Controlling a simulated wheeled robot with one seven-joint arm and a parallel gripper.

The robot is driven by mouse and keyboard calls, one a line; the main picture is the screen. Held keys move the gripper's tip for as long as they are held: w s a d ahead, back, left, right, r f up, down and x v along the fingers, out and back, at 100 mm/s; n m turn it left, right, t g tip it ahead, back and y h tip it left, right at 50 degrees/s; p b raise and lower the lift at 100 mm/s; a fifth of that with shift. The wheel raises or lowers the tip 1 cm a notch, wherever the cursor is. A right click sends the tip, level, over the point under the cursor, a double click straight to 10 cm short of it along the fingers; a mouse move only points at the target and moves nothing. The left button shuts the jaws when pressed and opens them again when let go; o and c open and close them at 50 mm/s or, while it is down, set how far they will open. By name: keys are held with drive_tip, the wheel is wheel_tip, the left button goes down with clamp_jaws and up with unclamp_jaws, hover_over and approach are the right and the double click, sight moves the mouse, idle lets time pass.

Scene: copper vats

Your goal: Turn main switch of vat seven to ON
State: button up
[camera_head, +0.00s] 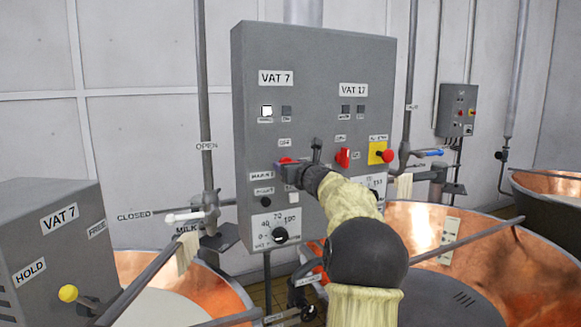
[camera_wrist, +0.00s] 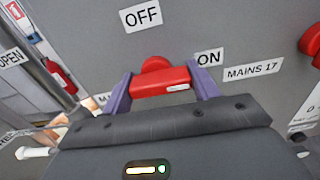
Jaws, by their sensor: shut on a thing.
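The grey control panel (camera_head: 320,60) carries a VAT 7 label (camera_head: 276,77) at its upper left. The red main switch (camera_head: 287,160) of vat seven sits below it, largely hidden by my gripper (camera_head: 284,170). In the wrist view, the purple fingers of my gripper (camera_wrist: 160,90) are shut on the two ends of the red switch handle (camera_wrist: 160,82). The handle lies about level, its white mark at the right end, on the side of the ON label (camera_wrist: 209,57). The OFF label (camera_wrist: 142,16) is above the switch.
The VAT 17 side has its own red switch (camera_head: 343,158) and a red button on a yellow plate (camera_head: 378,153). A dial (camera_head: 280,235) is below my gripper. A grey VAT 7 box (camera_head: 60,245) and copper vats (camera_head: 410,225) stand in front.

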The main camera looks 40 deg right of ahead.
drive_tip(key=shift+f, duration=0.2)
drive_tip(key=o, duration=1)
drive_tip(key=shift+r, duration=0.1)
drive_tip(key=shift+s, duration=0.1)
drive_tip(key=b+v, duration=0.7)
drive_tip(key=v, duration=1)
drive_tip(key=shift+s, duration=0.15)
